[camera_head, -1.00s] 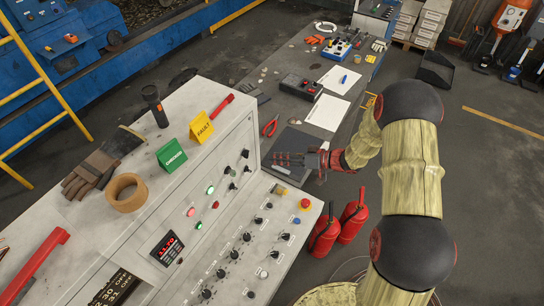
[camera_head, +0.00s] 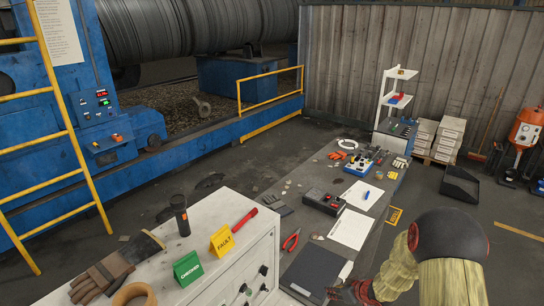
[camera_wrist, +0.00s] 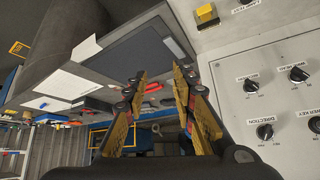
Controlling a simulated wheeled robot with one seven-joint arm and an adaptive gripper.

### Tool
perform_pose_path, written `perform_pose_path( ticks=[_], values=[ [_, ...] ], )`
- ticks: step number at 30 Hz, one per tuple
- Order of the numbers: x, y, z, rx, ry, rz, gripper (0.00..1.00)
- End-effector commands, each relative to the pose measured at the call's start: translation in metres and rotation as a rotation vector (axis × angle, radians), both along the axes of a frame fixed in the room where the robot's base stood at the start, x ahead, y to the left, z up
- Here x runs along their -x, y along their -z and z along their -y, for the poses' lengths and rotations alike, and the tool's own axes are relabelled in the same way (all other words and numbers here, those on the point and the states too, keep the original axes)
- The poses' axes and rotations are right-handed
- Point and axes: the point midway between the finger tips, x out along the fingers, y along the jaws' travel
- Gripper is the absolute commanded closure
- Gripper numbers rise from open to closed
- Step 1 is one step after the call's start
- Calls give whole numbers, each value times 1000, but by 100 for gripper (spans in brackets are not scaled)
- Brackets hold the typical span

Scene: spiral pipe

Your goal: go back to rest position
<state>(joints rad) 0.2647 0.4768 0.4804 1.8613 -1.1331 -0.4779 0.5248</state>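My gripper (camera_wrist: 160,85) shows in the wrist view with its two yellow and black fingers apart and nothing between them. It hangs beside the control panel (camera_wrist: 275,95) with its black knobs, near the edge of the grey workbench. In the head view my gripper (camera_head: 348,293) is at the bottom edge, partly cut off by the frame, just in front of the dark mat (camera_head: 312,266). My arm comes in from the lower right.
A white console top (camera_head: 205,225) carries a flashlight (camera_head: 180,215), a green sign (camera_head: 187,268), a yellow FAULT sign (camera_head: 222,240) and gloves (camera_head: 103,275). The workbench (camera_head: 300,205) holds red pliers (camera_head: 291,240), papers and a control box. Open floor lies right of the workbench.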

Motion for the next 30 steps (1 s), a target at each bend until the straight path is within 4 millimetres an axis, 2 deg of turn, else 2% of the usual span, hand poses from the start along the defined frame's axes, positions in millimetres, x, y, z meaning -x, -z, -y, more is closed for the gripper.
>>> perform_pose_path(
  ticks=[1, 3, 6, 9, 11, 14, 21, 27, 30],
  values=[
    [6, -4, 20, 77, 50, -25, 74],
    [21, -13, 49, 181, 124, -76, 74],
    [54, -32, 79, 298, 224, -162, 74],
    [94, -55, 93, 367, 312, -253, 74],
    [119, -68, 94, 386, 351, -301, 74],
    [162, -86, 86, 390, 406, -375, 74],
    [255, -114, 40, 307, 469, -488, 74],
    [313, -122, -6, 191, 477, -481, 74],
    [331, -124, -25, 132, 476, -425, 74]
  ],
)
